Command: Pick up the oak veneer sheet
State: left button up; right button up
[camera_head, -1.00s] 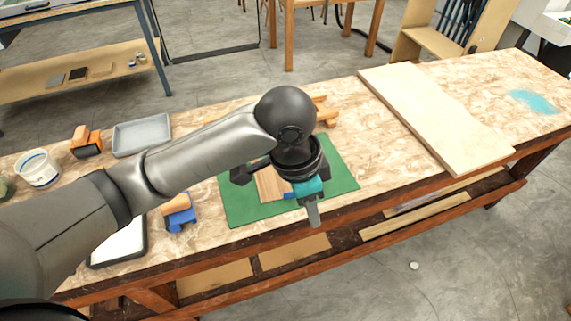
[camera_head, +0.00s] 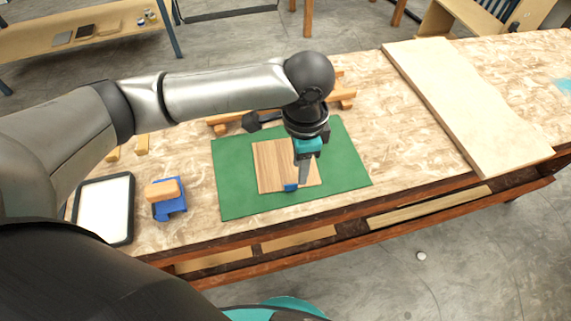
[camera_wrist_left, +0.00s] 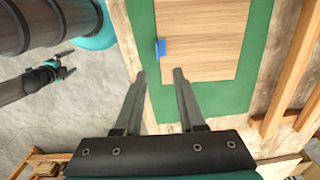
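The oak veneer sheet (camera_head: 272,165) is a light brown, striped-grain square lying flat on the green mat (camera_head: 232,190). A small blue tab (camera_head: 290,187) sits at its front edge. The sheet (camera_wrist_left: 205,45) and the tab (camera_wrist_left: 161,47) also show in the left wrist view. My left gripper (camera_head: 303,182) points down over the right part of the sheet in the head view. In the left wrist view its two fingers (camera_wrist_left: 159,75) are apart with nothing between them. My right gripper (camera_wrist_left: 67,62) shows small at the left of that view, away from the sheet, fingers apart.
A blue tool with a wooden handle (camera_head: 168,198) and a dark-framed white tray (camera_head: 105,208) lie left of the mat. Wooden clamp-like pieces (camera_head: 220,124) lie behind it. A pale board (camera_head: 465,105) lies to the right. The bench's front edge is close to the mat.

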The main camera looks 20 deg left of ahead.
aim_at(297, 184)
pick_arm(q)
jog(key=shift+f, duration=0.45)
jog(key=f, duration=0.1)
jog(key=f+b, duration=0.1)
jog(key=f, duration=0.1)
jog(key=f+b, duration=0.1)
jog(key=f, duration=0.1)
jog(key=shift+s+a, duration=0.15)
jog(key=shift+s, duration=0.1)
jog(key=shift+r, duration=0.15)
grip_shut()
pick_arm(e)
jog(key=shift+w+f, duration=0.25)
jog(key=shift+f, duration=0.25)
jog(key=shift+w+f, duration=0.25)
jog(key=shift+f, duration=0.2)
jog(key=shift+a, duration=0.1)
